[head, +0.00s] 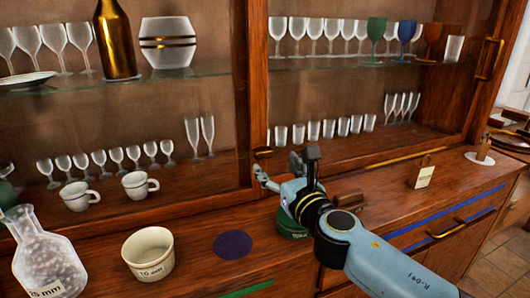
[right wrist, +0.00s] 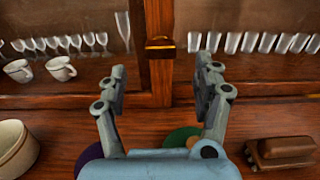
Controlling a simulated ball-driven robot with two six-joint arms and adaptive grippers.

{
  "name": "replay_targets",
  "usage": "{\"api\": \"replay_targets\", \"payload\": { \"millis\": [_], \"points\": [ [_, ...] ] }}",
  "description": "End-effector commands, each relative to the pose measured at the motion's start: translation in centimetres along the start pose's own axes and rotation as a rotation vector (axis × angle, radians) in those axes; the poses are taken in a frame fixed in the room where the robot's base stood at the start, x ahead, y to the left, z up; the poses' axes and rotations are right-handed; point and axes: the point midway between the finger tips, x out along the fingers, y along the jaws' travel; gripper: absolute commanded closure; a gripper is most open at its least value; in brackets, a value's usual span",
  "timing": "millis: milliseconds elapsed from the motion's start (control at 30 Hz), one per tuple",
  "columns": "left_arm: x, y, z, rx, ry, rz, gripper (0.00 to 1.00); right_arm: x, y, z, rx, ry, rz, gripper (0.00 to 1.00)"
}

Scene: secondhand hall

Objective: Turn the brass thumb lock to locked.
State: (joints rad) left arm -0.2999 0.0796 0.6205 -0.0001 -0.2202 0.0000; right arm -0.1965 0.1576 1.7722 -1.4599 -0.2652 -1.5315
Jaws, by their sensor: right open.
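The brass thumb lock (head: 263,153) is a small piece low on the wooden upright between the cabinet's glass doors. In the right wrist view the lock (right wrist: 160,46) shows near the top middle, its knob looking wider than tall; I cannot tell whether it is locked. My right gripper (head: 279,169) is in front of and slightly below the lock in the head view. In the right wrist view its two fingers (right wrist: 162,75) are spread apart with nothing between them, and the lock shows beyond the gap, apart from them. My left gripper is not in view.
Glassware fills the shelves behind the doors.

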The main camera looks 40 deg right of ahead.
Motion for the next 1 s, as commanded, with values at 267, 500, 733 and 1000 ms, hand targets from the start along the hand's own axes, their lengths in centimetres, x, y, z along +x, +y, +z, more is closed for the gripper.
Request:
{"api": "replay_targets", "payload": {
  "millis": [267, 500, 733, 1000],
  "points": [
    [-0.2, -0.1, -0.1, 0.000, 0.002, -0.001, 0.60, 5.5, 0.0, 0.1, 0.003, -0.001, -0.002, 0.33],
    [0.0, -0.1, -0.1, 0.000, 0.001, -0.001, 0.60, 7.5, -0.1, 0.0, 0.004, 0.001, -0.002, 0.33],
    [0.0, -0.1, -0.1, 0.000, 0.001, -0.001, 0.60, 7.7, -0.1, 0.0, 0.005, 0.001, -0.002, 0.33],
    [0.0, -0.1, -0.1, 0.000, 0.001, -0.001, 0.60, 7.6, -0.1, 0.0, 0.005, 0.001, -0.002, 0.63]
  ]
}}
